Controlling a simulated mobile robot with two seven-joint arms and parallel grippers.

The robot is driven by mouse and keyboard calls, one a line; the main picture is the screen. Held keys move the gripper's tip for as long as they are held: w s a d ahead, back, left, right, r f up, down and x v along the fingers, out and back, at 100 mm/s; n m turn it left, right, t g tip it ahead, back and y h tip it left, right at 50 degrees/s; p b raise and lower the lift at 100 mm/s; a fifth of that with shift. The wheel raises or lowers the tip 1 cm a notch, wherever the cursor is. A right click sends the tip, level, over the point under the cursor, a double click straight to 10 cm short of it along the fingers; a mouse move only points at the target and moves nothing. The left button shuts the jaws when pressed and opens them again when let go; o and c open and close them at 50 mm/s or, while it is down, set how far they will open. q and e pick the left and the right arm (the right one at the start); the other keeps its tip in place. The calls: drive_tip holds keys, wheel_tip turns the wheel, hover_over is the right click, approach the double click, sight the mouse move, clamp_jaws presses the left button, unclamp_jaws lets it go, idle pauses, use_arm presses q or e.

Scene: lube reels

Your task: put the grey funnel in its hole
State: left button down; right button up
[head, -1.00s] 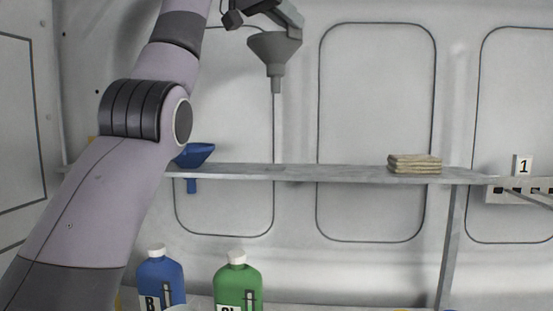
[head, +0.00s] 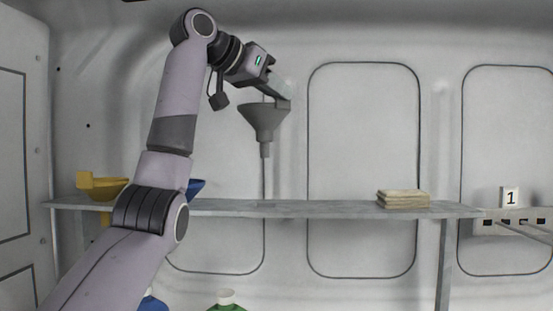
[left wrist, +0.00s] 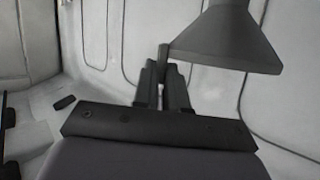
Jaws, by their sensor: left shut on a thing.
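My left gripper (head: 280,98) is shut on the grey funnel (head: 264,119) by its rim. The funnel hangs upright in the air above the grey shelf (head: 310,208), mouth up and spout down, well clear of the shelf top. In the left wrist view the funnel (left wrist: 225,38) is at the upper right, beyond the closed fingers (left wrist: 165,85). My right gripper is not in view.
A yellow funnel (head: 108,188) sits in the shelf at the left, and a blue funnel (head: 196,187) is partly behind my arm. Folded cloths (head: 403,199) lie on the shelf's right part. A rack labelled 1 (head: 510,197) is at the right. A green bottle (head: 227,301) stands below.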

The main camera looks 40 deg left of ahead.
use_arm(q)
wheel_tip(320, 180, down, 14)
drive_tip(key=shift+r, duration=0.25)
idle(0.6)
